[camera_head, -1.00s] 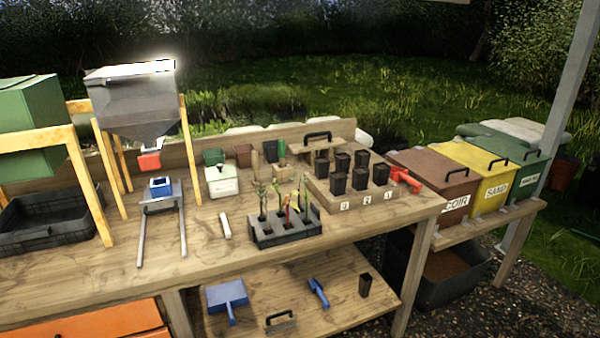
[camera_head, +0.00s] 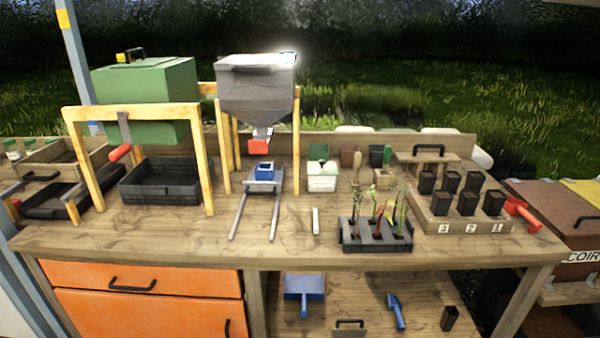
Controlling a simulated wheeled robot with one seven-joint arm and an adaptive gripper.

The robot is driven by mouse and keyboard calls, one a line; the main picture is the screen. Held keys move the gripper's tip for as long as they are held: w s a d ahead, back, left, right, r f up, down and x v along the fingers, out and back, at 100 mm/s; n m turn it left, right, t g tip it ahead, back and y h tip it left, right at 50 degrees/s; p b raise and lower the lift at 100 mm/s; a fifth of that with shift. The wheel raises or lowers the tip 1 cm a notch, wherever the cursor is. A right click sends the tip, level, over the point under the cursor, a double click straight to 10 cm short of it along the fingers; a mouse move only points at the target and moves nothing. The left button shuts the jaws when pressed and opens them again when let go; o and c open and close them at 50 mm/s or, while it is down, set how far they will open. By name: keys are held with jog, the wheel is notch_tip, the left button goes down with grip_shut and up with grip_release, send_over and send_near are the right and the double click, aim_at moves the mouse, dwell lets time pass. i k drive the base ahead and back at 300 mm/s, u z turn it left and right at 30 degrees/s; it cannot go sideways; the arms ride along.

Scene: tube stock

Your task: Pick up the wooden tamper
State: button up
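An upright wooden piece (camera_head: 357,165) stands at the back of the bench, among small pots and left of the block of black pots. It looks most like the wooden tamper, but it is small and its lower end is partly hidden by the seedling tray, so I cannot be sure. A wooden board with a black handle (camera_head: 428,156) stands at the back right, behind the black pots. My gripper is not in view.
A seedling tray (camera_head: 378,244) stands at the bench front. The pot block (camera_head: 440,226) is to its right, with a red tool (camera_head: 523,212) beside it. A grey hopper (camera_head: 255,88) and green bin (camera_head: 147,90) rise at left. The bench front is mostly clear.

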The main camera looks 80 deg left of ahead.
aim_at(358, 159)
jog(key=u, duration=1.8)
